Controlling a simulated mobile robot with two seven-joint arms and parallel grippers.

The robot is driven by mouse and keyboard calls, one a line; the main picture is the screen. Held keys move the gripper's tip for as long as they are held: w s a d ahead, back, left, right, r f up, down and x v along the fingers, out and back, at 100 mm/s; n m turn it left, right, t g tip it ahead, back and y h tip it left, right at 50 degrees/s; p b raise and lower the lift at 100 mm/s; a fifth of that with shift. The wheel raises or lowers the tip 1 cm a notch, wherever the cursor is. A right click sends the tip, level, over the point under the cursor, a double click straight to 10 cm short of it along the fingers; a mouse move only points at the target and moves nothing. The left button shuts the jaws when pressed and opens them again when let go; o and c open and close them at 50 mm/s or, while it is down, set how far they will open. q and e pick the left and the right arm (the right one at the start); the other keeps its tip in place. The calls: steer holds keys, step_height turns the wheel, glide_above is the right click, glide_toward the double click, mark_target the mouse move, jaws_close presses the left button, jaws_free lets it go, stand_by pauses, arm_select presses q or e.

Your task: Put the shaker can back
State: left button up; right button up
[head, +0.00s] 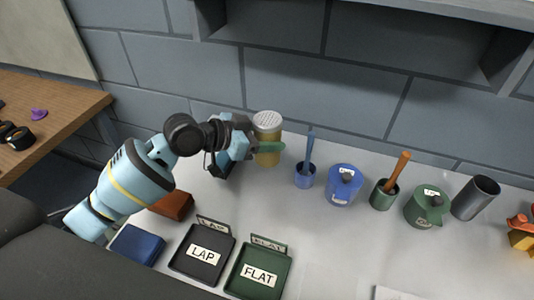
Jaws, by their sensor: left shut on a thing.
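The shaker can (267,140) is a tan cylinder with a pale, perforated-looking top, upright near the back of the white bench, by the wall. My left gripper (256,148) is shut on the can from its left side, with a green finger across the can's front. Whether the can's base touches the bench is hard to tell. My right gripper is not in view.
In front are a black LAP tray (183,264) and green FLAT tray (240,287).

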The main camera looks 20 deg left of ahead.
arm_select(q)
steer(key=shift+f, duration=2.55)
steer(key=shift+f, duration=0.1)
steer(key=o, duration=0.8)
steer(key=shift+f, duration=0.15)
steer(key=o, duration=0.4)
